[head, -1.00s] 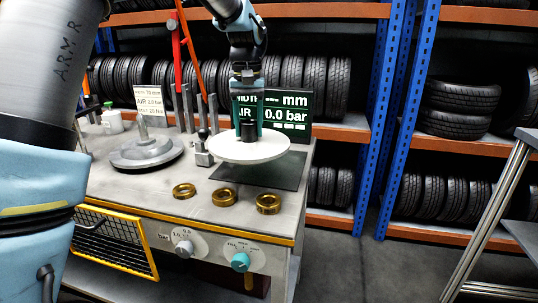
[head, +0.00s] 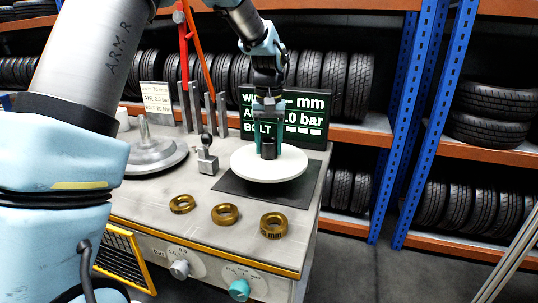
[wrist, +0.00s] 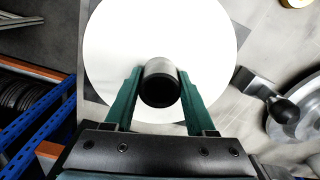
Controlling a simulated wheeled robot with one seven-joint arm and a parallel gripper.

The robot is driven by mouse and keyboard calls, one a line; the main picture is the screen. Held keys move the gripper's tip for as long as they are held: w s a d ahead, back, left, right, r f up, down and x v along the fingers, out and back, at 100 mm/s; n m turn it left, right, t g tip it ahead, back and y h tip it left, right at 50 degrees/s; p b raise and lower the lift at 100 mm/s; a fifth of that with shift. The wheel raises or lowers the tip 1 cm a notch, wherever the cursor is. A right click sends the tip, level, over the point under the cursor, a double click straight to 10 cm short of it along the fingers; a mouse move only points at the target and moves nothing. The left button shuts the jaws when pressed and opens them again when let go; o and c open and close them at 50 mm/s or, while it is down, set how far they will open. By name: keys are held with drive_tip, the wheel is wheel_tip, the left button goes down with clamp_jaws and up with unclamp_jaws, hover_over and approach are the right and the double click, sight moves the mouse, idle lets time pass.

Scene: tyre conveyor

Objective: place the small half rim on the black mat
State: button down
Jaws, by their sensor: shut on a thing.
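The small half rim is a white round disc (head: 285,166) with a dark knob (head: 268,150) standing up at its middle. My gripper (head: 267,142) is shut on this knob, with one green finger on each side. In the wrist view the gripper (wrist: 159,95) shows around the knob, and the white disc (wrist: 160,35) fills the upper middle. The black mat (head: 312,184) lies on the bench under the disc, and the disc covers much of it. I cannot tell whether the disc touches the mat or is a little above it.
Several brass rings, one of them here (head: 225,214), lie along the bench front. A grey stepped disc with a post (head: 152,157) stands at the left. A small clamp block (head: 207,160) is close to the white disc. A dark display (head: 310,112) stands behind.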

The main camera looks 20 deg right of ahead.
sight(269, 156)
drive_tip(key=shift+f+p, duration=0.3)
drive_tip(key=shift+f, duration=1.35)
drive_tip(key=shift+f, duration=0.1)
drive_tip(key=shift+c, duration=1.2)
unclamp_jaws()
drive_tip(key=shift+f, duration=0.1)
wheel_tip(269, 156, up, 12)
drive_tip(key=b, duration=0.2)
drive_tip(key=w+a+f+n, duration=0.1)
drive_tip(key=a+f, duration=0.2)
drive_tip(key=a, duration=0.6)
drive_tip(key=a+f+n, duration=0.1)
drive_tip(key=a+f, duration=0.1)
drive_tip(key=a, duration=0.7)
drive_tip(key=s+a+f+n, duration=0.1)
drive_tip(key=s+a+f, duration=0.2)
drive_tip(key=s+a, duration=0.2)
drive_tip(key=s+a+f+n+t, duration=0.1)
drive_tip(key=s+a+f, duration=0.3)
drive_tip(key=a, duration=0.8)
drive_tip(key=shift+s+a+f+t, duration=0.2)
drive_tip(key=shift+s+t, duration=0.1)
drive_tip(key=shift+s, duration=0.4)
